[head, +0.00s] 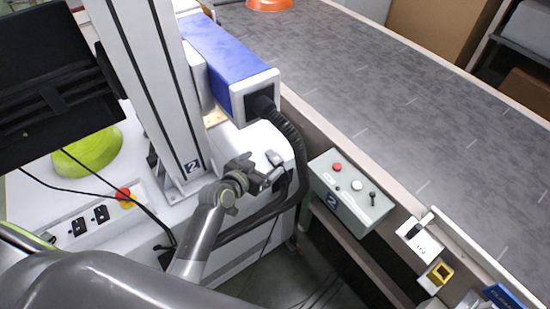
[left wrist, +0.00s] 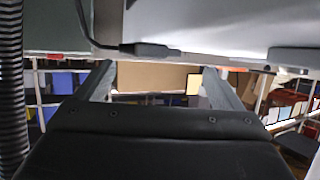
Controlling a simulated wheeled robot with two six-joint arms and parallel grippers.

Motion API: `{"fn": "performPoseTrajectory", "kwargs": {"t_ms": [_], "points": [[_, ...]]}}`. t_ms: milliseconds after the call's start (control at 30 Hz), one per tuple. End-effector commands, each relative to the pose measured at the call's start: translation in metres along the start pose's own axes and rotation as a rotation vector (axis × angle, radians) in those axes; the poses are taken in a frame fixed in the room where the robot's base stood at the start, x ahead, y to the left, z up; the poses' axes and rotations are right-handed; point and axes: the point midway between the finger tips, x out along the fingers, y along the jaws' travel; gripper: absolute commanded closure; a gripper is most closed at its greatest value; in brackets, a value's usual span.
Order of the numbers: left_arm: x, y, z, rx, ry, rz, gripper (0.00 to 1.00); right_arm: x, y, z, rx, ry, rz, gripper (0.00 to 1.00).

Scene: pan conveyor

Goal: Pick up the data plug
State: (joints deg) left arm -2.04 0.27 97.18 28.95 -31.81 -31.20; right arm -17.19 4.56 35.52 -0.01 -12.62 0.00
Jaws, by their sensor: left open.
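A dark plug (left wrist: 150,49) on a black cable shows in the left wrist view, lying along the pale surface at the top, above and between my fingers. In the head view a small grey piece (head: 275,158) at the edge of the white machine top looks like this plug; it is too small to be sure. My left gripper (head: 270,176) is just in front of it and below it in the picture. In the left wrist view my left gripper (left wrist: 158,84) has its two fingers wide apart with nothing between them. My right gripper is not in view.
A thick black ribbed hose (head: 292,135) curves close to the right of my left gripper. A grey control box (head: 345,195) stands beyond it. A blue and white printer-like unit (head: 225,60) and a tall post stand behind. The conveyor (head: 400,110) is largely clear.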

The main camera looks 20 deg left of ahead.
Motion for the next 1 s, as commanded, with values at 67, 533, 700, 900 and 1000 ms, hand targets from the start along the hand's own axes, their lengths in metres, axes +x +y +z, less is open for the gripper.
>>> {"fn": "performPoseTrajectory", "kwargs": {"t_ms": [67,533,700,900,1000], "points": [[0.009,0.003,-0.002,-0.002,0.001,0.002,0.11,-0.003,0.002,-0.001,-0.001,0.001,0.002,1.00],[0.047,0.007,-0.001,-0.001,0.001,0.000,0.11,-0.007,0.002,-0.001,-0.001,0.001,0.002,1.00],[0.047,0.006,-0.001,-0.001,0.001,0.000,0.11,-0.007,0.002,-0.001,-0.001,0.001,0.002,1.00],[0.046,0.006,-0.001,-0.001,0.001,0.000,0.35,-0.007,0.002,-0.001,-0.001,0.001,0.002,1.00],[0.046,0.006,-0.001,-0.001,0.001,0.000,0.48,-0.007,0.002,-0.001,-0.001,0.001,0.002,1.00]]}}
